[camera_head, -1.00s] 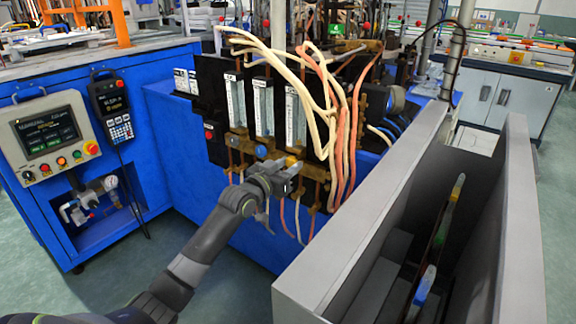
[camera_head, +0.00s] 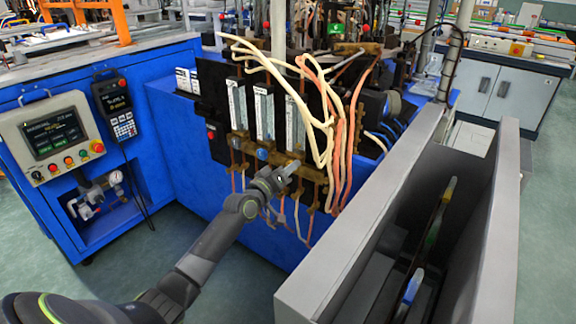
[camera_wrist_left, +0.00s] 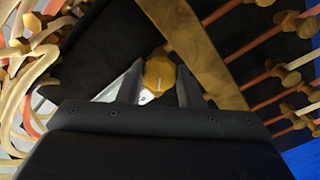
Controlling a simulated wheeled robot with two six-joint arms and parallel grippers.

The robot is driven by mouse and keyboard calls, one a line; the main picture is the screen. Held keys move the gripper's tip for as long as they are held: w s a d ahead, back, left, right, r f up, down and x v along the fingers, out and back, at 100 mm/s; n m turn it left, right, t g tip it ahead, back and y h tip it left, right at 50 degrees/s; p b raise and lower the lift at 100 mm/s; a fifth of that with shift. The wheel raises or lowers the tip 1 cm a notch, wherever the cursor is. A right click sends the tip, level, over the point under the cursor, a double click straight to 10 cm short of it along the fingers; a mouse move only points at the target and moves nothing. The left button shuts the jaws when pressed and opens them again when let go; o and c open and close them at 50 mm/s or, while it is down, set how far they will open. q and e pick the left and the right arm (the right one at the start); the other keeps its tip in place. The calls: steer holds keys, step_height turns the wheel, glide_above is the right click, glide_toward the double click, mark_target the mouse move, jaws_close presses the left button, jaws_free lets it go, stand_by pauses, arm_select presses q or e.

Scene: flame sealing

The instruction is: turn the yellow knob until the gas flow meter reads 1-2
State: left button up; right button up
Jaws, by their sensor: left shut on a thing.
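The yellow knob (camera_wrist_left: 160,73) shows between the two fingers of my left gripper (camera_wrist_left: 157,84) in the left wrist view, and the fingers are shut on it. In the head view my left gripper (camera_head: 286,174) reaches the brass manifold (camera_head: 308,172) below the flow meters and hides the knob. My right gripper is not in view.
A blue knob (camera_head: 262,154) sits left of my gripper. Cream hoses (camera_head: 325,125) and orange hoses hang close on the right. A grey trough (camera_head: 345,255) stands at the front right. A control panel (camera_head: 52,138) is at the left.

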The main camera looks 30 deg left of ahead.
arm_select(q)
steer(key=shift+n+p, duration=0.3)
steer(key=shift+n, duration=0.7)
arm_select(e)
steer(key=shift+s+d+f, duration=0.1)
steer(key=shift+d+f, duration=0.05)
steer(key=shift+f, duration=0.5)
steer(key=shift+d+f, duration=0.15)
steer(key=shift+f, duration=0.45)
arm_select(q)
steer(key=o, duration=1)
steer(key=shift+c, duration=0.2)
steer(key=shift+s, duration=0.1)
steer(key=s+a+p, duration=0.2)
steer(key=s+p, duration=0.1)
steer(key=s, duration=1.4)
steer(key=shift+a+p, duration=0.2)
steer(key=shift+p, duration=0.2)
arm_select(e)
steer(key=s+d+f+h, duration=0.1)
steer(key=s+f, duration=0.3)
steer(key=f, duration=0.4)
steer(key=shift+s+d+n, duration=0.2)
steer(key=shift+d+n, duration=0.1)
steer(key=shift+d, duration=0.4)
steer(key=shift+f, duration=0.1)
